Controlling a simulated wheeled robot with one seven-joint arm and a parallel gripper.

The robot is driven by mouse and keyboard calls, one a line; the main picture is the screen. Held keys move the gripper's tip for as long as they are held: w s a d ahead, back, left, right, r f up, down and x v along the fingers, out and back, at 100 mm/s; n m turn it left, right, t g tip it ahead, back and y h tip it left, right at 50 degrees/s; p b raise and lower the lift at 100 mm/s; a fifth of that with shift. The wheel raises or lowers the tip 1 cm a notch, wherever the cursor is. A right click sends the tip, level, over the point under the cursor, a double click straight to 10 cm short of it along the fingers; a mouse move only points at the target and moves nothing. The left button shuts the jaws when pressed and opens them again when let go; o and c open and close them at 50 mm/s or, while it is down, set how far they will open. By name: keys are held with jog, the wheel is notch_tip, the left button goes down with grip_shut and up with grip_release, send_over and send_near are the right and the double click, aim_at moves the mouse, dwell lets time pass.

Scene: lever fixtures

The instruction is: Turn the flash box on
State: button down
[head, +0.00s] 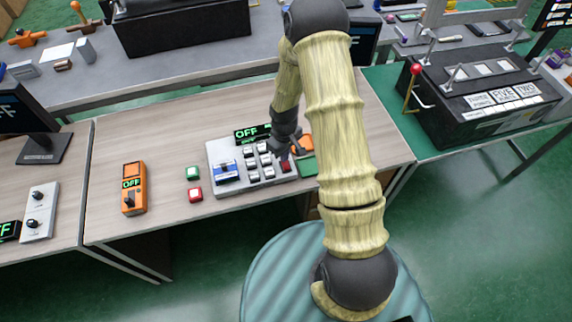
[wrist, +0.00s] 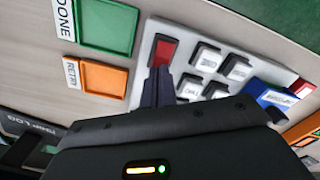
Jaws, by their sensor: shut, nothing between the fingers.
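A light grey button panel (head: 240,186) lies on the wooden table with several white-topped keys, a blue switch (head: 227,171) at its left and a red button (head: 286,166) at its right. A display (head: 247,134) behind it reads OFF. No label names the flash box, so I cannot tell which device it is. My gripper (head: 291,152) is over the panel's right end. In the wrist view its shut, empty fingers (wrist: 158,82) point at the red button (wrist: 164,52) and overlap its near edge. I cannot tell whether they touch it.
Green DONE (wrist: 107,27) and orange RETRY (wrist: 103,78) pads lie beside the panel. Separate green (head: 193,173) and red (head: 195,194) buttons and an orange box (head: 133,190) reading OFF stand left. A black lever machine (head: 470,100) is at right.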

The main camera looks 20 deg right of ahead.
jog(key=shift+f+b, duration=0.4)
jog(key=shift+f, duration=0.2)
dwell(0.4)
jog(key=shift+r, duration=0.1)
jog(key=shift+r+p, duration=2.75)
jog(key=shift+r, duration=0.7)
notch_tip(320, 180, up, 13)
jog(key=m+t, duration=0.1)
jog(key=m, duration=0.2)
send_over(290, 175)
jog(key=s+r+m+t, duration=0.1)
jog(key=s+r+m, duration=0.2)
jog(key=s+r, duration=0.6)
jog(key=shift+s+a+t, duration=0.25)
jog(key=shift+s+t, duration=0.05)
jog(key=shift+s, duration=0.15)
